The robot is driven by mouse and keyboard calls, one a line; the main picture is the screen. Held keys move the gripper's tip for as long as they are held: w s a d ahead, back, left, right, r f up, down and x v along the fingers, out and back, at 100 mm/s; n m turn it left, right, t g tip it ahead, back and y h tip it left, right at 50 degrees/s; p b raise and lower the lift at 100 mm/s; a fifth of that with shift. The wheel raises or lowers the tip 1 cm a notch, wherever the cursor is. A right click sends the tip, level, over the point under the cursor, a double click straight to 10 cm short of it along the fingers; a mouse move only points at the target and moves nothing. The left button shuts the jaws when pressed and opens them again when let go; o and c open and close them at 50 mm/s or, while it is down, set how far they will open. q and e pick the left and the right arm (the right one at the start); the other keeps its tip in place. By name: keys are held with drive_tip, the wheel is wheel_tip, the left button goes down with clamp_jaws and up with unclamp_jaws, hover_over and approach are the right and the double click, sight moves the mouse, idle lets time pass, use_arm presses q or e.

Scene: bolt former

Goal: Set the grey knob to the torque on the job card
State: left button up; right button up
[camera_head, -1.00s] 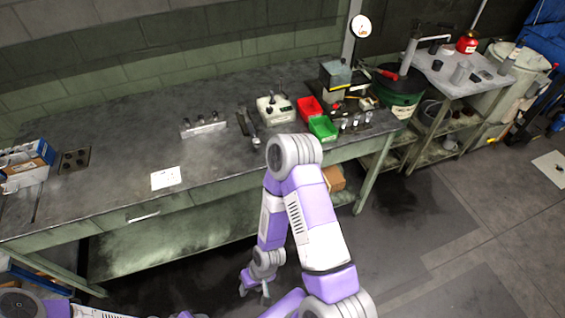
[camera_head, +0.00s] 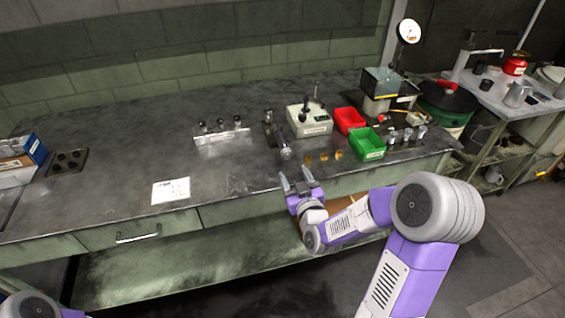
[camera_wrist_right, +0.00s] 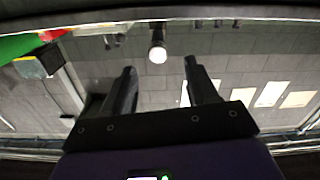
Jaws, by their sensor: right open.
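A white job card (camera_head: 171,190) lies flat on the bench near its front edge; its print is too small to read. A dark tool with a light grey round end, which looks like the grey knob (camera_head: 285,154), lies on the bench with that end toward the front. My right gripper (camera_head: 298,180) is open and empty at the bench's front edge, just in front of the knob and apart from it. In the right wrist view the round end (camera_wrist_right: 157,54) shows beyond and between the two open fingers (camera_wrist_right: 160,82). Any knob marks cannot be read. My left gripper is out of view.
A white tester box (camera_head: 309,122), a red bin (camera_head: 349,121) and a green bin (camera_head: 369,146) stand right of the knob. A rack (camera_head: 222,138) with several dark-topped parts stands behind left. The bench around the card is clear.

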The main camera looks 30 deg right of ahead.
sight(288, 156)
drive_tip(key=shift+r+b+x, duration=0.25)
drive_tip(key=shift+x, duration=1.65)
drive_tip(key=shift+r+b+x, duration=0.2)
drive_tip(key=shift+x, duration=1.7)
drive_tip(key=shift+d, duration=0.2)
drive_tip(key=shift+c, duration=0.5)
drive_tip(key=c, duration=1)
